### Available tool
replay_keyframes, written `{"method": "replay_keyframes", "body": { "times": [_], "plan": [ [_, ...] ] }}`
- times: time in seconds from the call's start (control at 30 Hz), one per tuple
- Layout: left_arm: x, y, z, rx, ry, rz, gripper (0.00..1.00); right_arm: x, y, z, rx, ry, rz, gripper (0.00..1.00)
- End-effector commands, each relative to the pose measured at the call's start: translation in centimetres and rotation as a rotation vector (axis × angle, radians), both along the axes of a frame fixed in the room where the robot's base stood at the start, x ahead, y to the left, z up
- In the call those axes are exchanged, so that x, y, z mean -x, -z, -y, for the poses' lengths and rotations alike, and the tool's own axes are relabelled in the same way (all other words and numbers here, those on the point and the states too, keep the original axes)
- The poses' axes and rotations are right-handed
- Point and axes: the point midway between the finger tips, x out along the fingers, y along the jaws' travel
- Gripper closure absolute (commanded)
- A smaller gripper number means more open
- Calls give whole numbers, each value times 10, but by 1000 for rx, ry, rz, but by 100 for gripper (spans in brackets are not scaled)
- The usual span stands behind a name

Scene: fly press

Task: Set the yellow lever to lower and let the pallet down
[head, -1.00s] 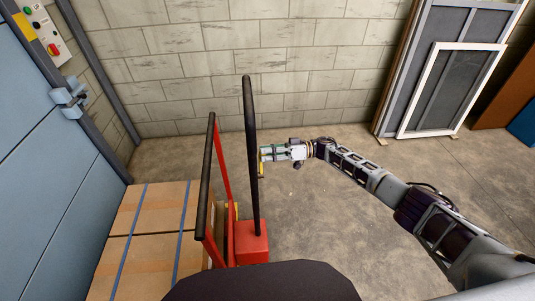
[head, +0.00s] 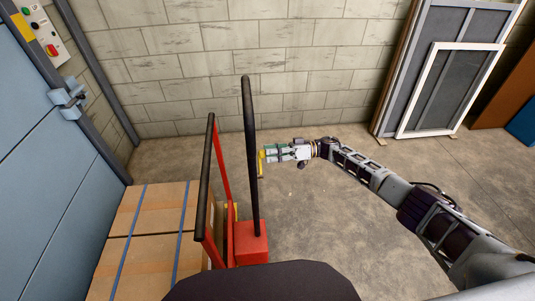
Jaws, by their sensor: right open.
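The yellow lever (head: 261,164) shows as a small upright piece just right of the black pump handle (head: 250,140) of the red pallet truck (head: 251,243). My right gripper (head: 268,154) is open, with its fingertips right beside the lever's upper part. Whether they touch it I cannot tell. The handle stands nearly upright on the red pump housing. The pallet is hidden beneath the strapped cardboard boxes (head: 136,246), so its height off the floor cannot be seen. My left gripper is not in view.
A red-framed black push bar (head: 206,180) stands left of the handle. A blue door or panel (head: 35,160) is at the left, with a control box (head: 45,35) above. Framed panels (head: 452,90) lean on the block wall at the right. The floor (head: 320,225) between is clear.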

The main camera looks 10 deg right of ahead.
Motion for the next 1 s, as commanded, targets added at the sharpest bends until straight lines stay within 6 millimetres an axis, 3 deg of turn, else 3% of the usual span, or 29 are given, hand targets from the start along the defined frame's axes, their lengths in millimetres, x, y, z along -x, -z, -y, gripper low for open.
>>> {"method": "replay_keyframes", "body": {
  "times": [0.6,1.0],
  "plan": [
    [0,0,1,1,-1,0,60,-1,1,86,1,2,-1,52],
    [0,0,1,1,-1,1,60,0,0,102,1,1,-1,52]
  ]
}}
